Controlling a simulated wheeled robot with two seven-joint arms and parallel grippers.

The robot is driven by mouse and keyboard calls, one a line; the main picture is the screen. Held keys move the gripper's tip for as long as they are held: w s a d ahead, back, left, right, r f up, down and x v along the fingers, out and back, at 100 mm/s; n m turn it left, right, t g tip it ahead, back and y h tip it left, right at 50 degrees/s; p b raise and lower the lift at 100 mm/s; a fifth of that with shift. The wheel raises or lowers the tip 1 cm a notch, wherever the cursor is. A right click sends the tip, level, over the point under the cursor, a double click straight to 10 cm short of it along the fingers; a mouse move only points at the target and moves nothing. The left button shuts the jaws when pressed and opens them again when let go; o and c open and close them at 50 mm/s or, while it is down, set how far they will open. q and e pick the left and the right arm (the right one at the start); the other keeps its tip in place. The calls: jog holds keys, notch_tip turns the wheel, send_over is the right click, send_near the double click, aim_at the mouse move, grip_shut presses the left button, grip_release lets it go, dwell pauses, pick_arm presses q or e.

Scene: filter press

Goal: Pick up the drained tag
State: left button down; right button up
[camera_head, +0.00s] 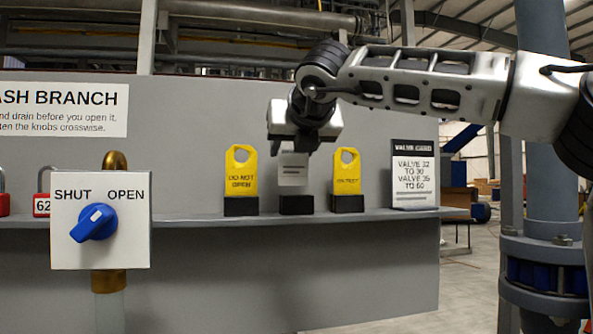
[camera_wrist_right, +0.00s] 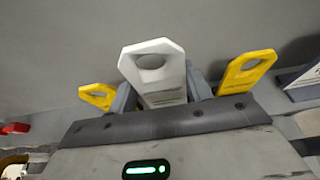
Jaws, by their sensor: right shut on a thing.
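A white tag (camera_head: 293,172) with small dark print stands between two yellow tags on the grey shelf. My right gripper (camera_head: 294,148) reaches it from above and is shut on it, hiding its top in the head view. In the right wrist view the tag (camera_wrist_right: 153,68) shows its hole and lies between the two grey fingers of the gripper (camera_wrist_right: 160,88). Its lower end is at the black stand (camera_head: 296,205); I cannot tell whether it is clear of it. The print is too small to read. My left gripper is not in view.
The yellow "DO NOT OPEN" tag (camera_head: 241,172) stands close on the left, another yellow tag (camera_head: 347,172) close on the right. A valve card (camera_head: 414,173) stands farther right. The valve box with a blue knob (camera_head: 97,222) and red padlocks (camera_head: 42,205) are at left.

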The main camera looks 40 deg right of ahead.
jog(key=s+a+r+p, duration=0.4)
jog(key=s+a+r, duration=0.2)
jog(key=a+r, duration=0.4)
jog(key=shift+s+a+r+p, duration=0.2)
jog(key=shift+s+r+p, duration=0.1)
jog(key=shift+r, duration=0.15)
jog(key=shift+w+f, duration=0.1)
